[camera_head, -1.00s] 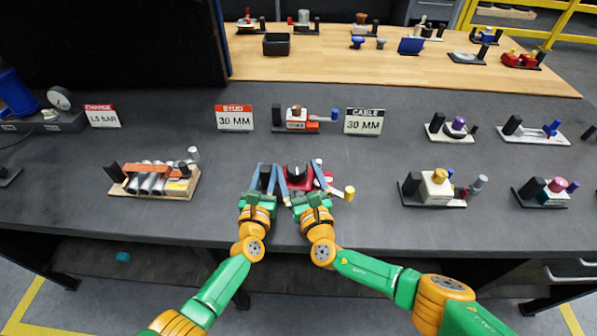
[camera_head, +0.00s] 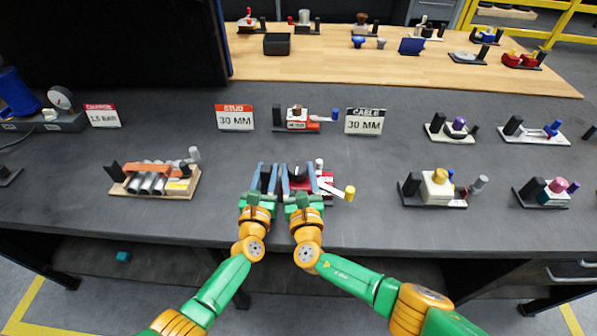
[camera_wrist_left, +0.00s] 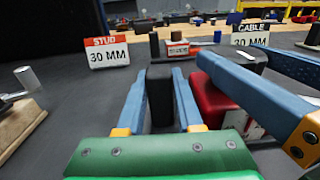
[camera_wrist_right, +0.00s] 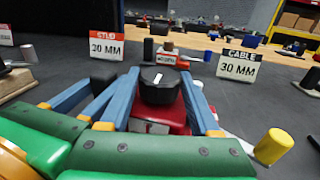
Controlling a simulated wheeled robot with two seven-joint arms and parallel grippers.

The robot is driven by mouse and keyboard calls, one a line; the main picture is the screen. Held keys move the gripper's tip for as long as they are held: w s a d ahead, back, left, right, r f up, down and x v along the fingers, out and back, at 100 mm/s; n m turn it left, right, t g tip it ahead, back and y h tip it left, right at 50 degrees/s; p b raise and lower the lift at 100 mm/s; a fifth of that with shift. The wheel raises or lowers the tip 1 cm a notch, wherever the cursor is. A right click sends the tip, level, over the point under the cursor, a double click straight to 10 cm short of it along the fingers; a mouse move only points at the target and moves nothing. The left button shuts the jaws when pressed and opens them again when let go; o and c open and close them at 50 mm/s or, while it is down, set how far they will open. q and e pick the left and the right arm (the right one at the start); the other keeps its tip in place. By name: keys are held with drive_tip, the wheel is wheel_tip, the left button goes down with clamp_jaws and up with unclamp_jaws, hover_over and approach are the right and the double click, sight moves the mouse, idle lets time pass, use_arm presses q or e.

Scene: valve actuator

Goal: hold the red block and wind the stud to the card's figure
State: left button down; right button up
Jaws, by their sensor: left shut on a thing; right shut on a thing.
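The red block (camera_head: 326,183) sits near the bench's front edge with a black upright grip post (camera_wrist_left: 160,92) at its left and a round black knob (camera_wrist_right: 160,84) on top. The knob has a white mark. My left gripper (camera_head: 267,178) is shut on the black post. My right gripper (camera_head: 298,178) is shut around the knob; in the right wrist view its fingers stand either side of it. The stud card (camera_head: 235,117), with a red header, reads 30 MM. The stud itself is not clearly seen. A pale arm with a yellow end (camera_head: 349,193) sticks out to the right.
A cable card (camera_head: 364,121) also reads 30 MM. Between the cards stands another red device (camera_head: 299,119). A wooden-based tube device (camera_head: 154,182) is at left, a yellow-knobbed one (camera_head: 436,186) at right. Bench around the red block is clear.

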drive_tip(key=o, duration=1.4)
drive_tip(key=s, duration=0.4)
drive_tip(key=s+d, duration=0.1)
drive_tip(key=s, duration=0.3)
drive_tip(key=s+d, duration=0.1)
drive_tip(key=s, duration=0.3)
drive_tip(key=shift+d, duration=0.1)
use_arm(q)
drive_tip(key=shift+c, duration=2.4)
unclamp_jaws()
use_arm(e)
drive_tip(key=shift+w, duration=0.1)
